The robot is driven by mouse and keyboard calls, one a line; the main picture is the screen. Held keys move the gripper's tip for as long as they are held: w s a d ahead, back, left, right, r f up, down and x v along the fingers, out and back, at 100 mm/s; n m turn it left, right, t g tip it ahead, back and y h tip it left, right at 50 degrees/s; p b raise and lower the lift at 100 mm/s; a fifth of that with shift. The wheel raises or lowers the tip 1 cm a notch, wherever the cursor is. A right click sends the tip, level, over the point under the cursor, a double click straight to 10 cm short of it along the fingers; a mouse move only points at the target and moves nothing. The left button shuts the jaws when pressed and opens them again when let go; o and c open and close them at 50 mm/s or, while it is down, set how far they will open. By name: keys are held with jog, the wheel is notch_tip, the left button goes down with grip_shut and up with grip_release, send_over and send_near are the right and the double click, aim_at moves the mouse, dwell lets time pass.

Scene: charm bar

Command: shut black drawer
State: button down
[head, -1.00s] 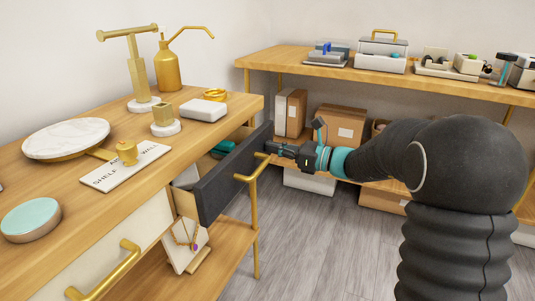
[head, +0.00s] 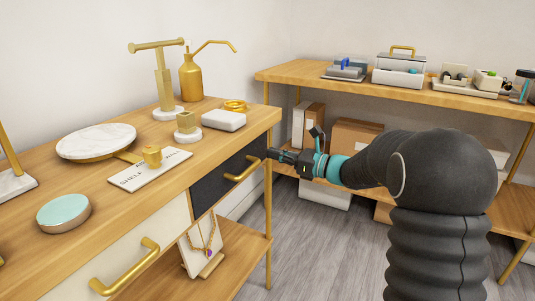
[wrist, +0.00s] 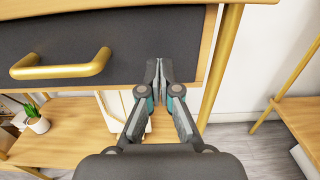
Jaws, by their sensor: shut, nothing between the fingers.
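The black drawer (head: 208,188) sits under the wooden counter top, its front about level with the cabinet face in the head view. It has a gold bar handle (head: 243,169). My gripper (head: 271,153) is shut and empty, at the right end of the drawer front. In the wrist view the black drawer front (wrist: 130,35) fills the upper part, with its gold handle (wrist: 62,68) to the left of my gripper (wrist: 160,62). The fingertips are against or very near the front; I cannot tell if they touch.
A cream drawer (head: 125,262) with a gold handle is left of the black one. A necklace stand (head: 203,246) is on the shelf below. A gold table leg (head: 268,230) stands just right of the drawer. Grey floor (head: 325,240) is open to the right.

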jog(key=v, duration=1.1)
jog(key=s+f+n+g+h, duration=0.65)
jog(key=s+f+n, duration=0.45)
jog(key=s+f, duration=0.25)
jog(key=s+d+r+n+t+h, duration=0.2)
jog(key=s+n, duration=0.4)
jog(key=s, duration=0.4)
jog(key=s+d+r+n+t+h, duration=0.2)
jog(key=s+r+n+h, duration=0.3)
jog(key=s, duration=0.5)
jog(key=shift+s+d+n+h+b, duration=0.4)
jog(key=shift+d+n+h, duration=0.4)
jog(key=shift+h, duration=0.45)
